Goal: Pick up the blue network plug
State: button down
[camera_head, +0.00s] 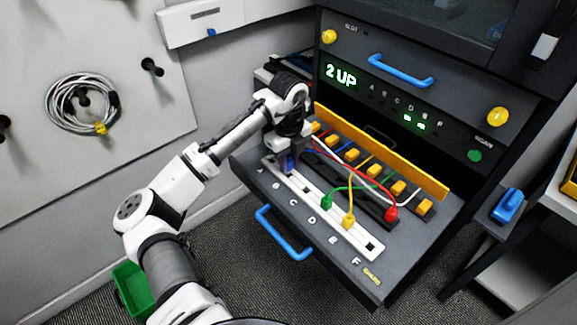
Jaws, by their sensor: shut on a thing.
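The blue network plug (291,163) is upright at the left part of the white socket strip (324,213), near the letters A and B. My gripper (290,156) reaches down over it from above and is shut on it. The gripper hides most of the plug, and I cannot tell whether the plug is seated in a socket or lifted clear. A blue cable (318,152) runs from beside the gripper towards the yellow blocks at the back.
A green plug (327,202), a yellow plug (348,220) and a red plug (391,214) stand on the drawer (290,212), with cables crossing behind. A yellow bar (385,155) edges the back. The display (341,76) reads "2 UP". A green bin (131,292) is on the floor.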

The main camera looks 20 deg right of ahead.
notch_tip(320, 180, up, 17)
jog(key=b, duration=0.1)
notch_tip(320, 180, up, 4)
jog(key=p, duration=0.5)
send_over(289, 158)
jog(key=shift+r, duration=0.15)
dwell(0.5)
